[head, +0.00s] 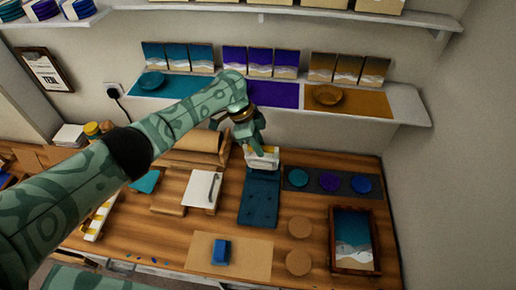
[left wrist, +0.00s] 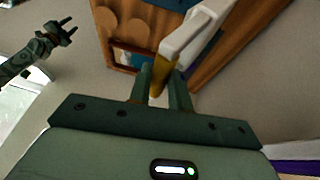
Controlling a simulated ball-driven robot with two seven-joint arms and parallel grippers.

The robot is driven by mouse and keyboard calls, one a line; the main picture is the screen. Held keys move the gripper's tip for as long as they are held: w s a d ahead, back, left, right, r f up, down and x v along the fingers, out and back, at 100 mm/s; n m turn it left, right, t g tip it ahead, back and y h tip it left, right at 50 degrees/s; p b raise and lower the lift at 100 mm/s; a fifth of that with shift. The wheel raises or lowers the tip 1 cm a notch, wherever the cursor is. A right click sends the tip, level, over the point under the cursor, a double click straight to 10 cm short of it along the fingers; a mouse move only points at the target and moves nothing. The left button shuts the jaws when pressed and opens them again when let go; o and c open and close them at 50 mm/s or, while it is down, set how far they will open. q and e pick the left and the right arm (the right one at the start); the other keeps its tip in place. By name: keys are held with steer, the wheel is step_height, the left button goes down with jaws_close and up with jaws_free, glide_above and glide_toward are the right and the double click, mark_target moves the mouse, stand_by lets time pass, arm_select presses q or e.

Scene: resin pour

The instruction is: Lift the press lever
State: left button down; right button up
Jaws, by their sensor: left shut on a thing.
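The press (head: 262,160) is a small white unit with yellow parts at the back middle of the wooden bench, partly hidden by my left gripper. My left gripper (head: 258,150) points down at it. In the left wrist view its fingers (left wrist: 160,88) are shut on the yellow end of the press lever (left wrist: 190,38), whose white arm runs up to the right. How high the lever stands is hard to tell. My right gripper (left wrist: 71,28) shows at the upper left of the left wrist view, open and empty, away from the bench.
A dark teal padded mat (head: 260,197) lies in front of the press. A dark strip with coloured discs (head: 329,181) and a framed seascape (head: 354,240) lie to the right. A white book-like block (head: 202,190) is left. A shelf (head: 408,104) with coloured panels overhangs behind.

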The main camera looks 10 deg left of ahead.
arm_select(q)
steer(key=shift+s+a+f, duration=0.15)
steer(key=shift+a+f, duration=0.1)
steer(key=shift+f, duration=0.2)
steer(key=c, duration=1.5)
jaws_free()
steer(key=shift+o, duration=1)
steer(key=shift+w, duration=0.3)
steer(key=shift+w+r, duration=0.1)
steer(key=shift+r, duration=0.35)
steer(key=p+v, duration=0.1)
steer(key=v, duration=1.4)
steer(key=shift+w+p, duration=0.3)
arm_select(e)
steer(key=shift+w+r, duration=0.15)
steer(key=shift+r, duration=0.6)
